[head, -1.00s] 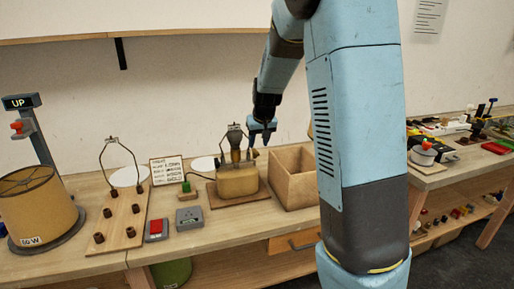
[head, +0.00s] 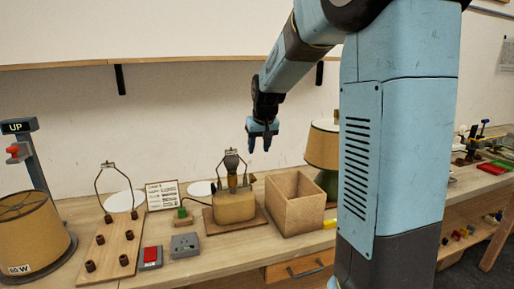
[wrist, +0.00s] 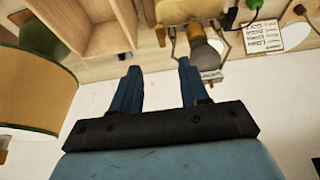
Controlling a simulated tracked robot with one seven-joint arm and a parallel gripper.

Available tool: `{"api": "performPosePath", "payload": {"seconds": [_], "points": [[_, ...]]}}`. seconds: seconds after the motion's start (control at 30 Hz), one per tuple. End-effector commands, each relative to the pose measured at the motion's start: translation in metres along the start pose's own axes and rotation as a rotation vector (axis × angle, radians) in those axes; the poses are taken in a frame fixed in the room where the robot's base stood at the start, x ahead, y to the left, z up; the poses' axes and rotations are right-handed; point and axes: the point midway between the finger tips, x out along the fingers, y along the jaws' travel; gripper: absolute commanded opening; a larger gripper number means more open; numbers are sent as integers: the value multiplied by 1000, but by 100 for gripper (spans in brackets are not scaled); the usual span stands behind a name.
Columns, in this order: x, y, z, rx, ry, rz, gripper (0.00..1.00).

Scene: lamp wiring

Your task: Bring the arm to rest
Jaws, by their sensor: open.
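My gripper (head: 260,148) is open and empty. In the head view it hangs, fingers down, above and behind the bench, between the lamp base and the wooden box. In the wrist view its two blue fingers (wrist: 158,90) stand apart with nothing between them. The tan lamp base (head: 234,206) with a bulb (head: 231,160) and wire harp stands on a wooden board left of the box. The bulb also shows in the wrist view (wrist: 203,52), beyond the fingertips. My gripper touches nothing that I can see.
An open wooden box (head: 297,212) stands right of the lamp base. A shaded lamp (head: 323,148) stands behind it, partly hidden by my arm. A peg board (head: 113,246), a red-button box (head: 150,258) and a large shade (head: 32,232) are at left. A shelf (head: 60,66) runs along the wall.

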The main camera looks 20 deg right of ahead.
Motion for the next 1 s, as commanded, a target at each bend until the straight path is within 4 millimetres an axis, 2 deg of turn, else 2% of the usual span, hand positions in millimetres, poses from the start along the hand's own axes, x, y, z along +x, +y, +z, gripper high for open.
{"api": "performPosePath", "payload": {"seconds": [0.2, 0.37, 0.7, 1.0], "points": [[-3, 0, 2, 1, 2, -3, 45], [-25, 1, 22, 11, 11, -23, 45], [-92, -5, 102, 19, 37, -66, 45], [-134, -12, 180, 12, 64, -65, 45]]}}
